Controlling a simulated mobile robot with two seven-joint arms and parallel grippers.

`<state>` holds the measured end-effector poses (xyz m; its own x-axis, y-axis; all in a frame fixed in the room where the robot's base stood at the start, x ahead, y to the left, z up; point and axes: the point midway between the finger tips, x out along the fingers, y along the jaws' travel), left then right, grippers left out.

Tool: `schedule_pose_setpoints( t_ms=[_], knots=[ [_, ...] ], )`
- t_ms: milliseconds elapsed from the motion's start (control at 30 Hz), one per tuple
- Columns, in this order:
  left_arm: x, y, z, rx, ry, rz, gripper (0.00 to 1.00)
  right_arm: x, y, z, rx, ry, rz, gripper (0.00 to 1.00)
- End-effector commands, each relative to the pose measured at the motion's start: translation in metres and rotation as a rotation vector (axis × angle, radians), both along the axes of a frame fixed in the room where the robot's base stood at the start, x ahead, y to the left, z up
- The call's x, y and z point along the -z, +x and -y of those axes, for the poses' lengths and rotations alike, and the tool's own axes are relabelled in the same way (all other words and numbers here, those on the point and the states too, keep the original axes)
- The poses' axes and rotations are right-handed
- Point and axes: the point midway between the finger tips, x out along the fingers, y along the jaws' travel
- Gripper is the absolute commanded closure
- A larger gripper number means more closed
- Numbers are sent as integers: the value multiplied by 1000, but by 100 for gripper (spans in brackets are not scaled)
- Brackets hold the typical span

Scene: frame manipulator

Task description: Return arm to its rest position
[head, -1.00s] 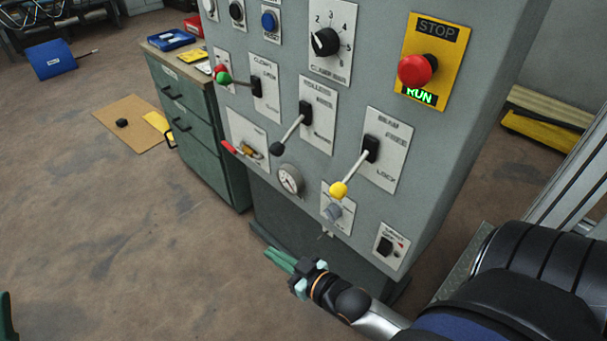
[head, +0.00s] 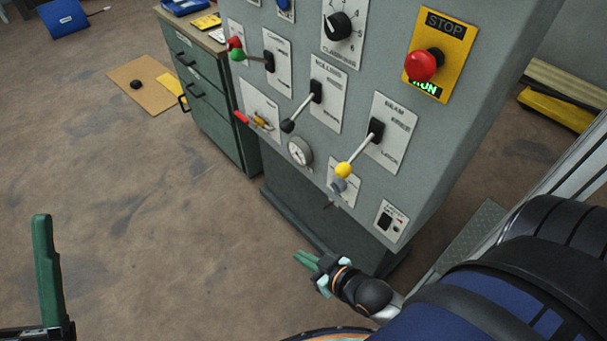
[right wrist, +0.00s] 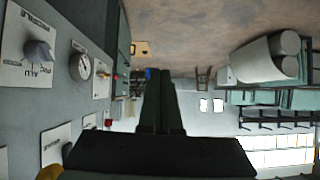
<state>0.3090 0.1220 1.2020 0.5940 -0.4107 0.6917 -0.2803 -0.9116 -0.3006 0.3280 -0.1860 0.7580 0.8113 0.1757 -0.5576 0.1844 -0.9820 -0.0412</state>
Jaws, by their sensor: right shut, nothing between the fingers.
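My right gripper (head: 306,259) points left in the head view, below the front of the grey control panel (head: 390,65) and apart from it. Its green fingers are together with nothing between them. In the right wrist view the two dark fingers (right wrist: 162,103) also lie side by side, closed and empty. My left gripper (head: 48,272) shows only in part at the lower left of the head view. One upright green finger is seen, so its opening is unclear.
The panel carries a yellow-knobbed lever (head: 358,150), a black-knobbed lever (head: 302,108), a gauge (head: 300,151) and a red stop button (head: 424,66). A green drawer cabinet (head: 212,98) stands left of it. A brown mat (head: 140,88) lies on the floor. The floor at lower left is open.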

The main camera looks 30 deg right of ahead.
Motion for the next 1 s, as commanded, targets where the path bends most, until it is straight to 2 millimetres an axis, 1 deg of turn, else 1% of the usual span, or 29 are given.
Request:
schedule_pose_setpoints(
  t_ms=[200,267,367,467,500,567,600,667,700,767,800,867,900,1000],
  knots=[
    [0,0,0,0,0,0,43,0,0,0,0,0,1,100],
    [3,2,0,-3,1,-12,43,0,0,0,0,0,0,100],
    [23,16,-2,-22,7,-88,43,1,-2,-1,-1,0,-8,100],
    [70,40,-6,-61,21,-257,43,4,-7,-3,-3,-2,-24,100],
    [96,51,-9,-81,27,-345,43,6,-9,-4,-5,-2,-33,100],
    [140,63,-14,-111,38,-489,43,9,-13,-6,-7,-4,-48,100],
    [171,69,-17,-130,43,-587,43,10,-16,-7,-8,-5,-57,100],
    [217,72,-23,-158,54,-732,43,13,-20,-9,-11,-7,-69,100],
    [248,70,-26,-174,61,-826,43,14,-22,-10,-13,-8,-78,100],
    [293,64,-31,-197,71,-967,43,17,-26,-12,-15,-9,-92,100],
    [322,57,-34,-210,76,-1058,43,18,-28,-13,-17,-11,-101,100],
    [361,43,-38,-229,85,-1185,43,20,-32,-14,-19,-12,-112,100],
    [385,33,-40,-239,89,-1263,43,21,-34,-15,-20,-13,-120,100],
    [429,8,-44,-256,100,-1418,43,24,-38,-17,-23,-16,-136,100]
  ],
)
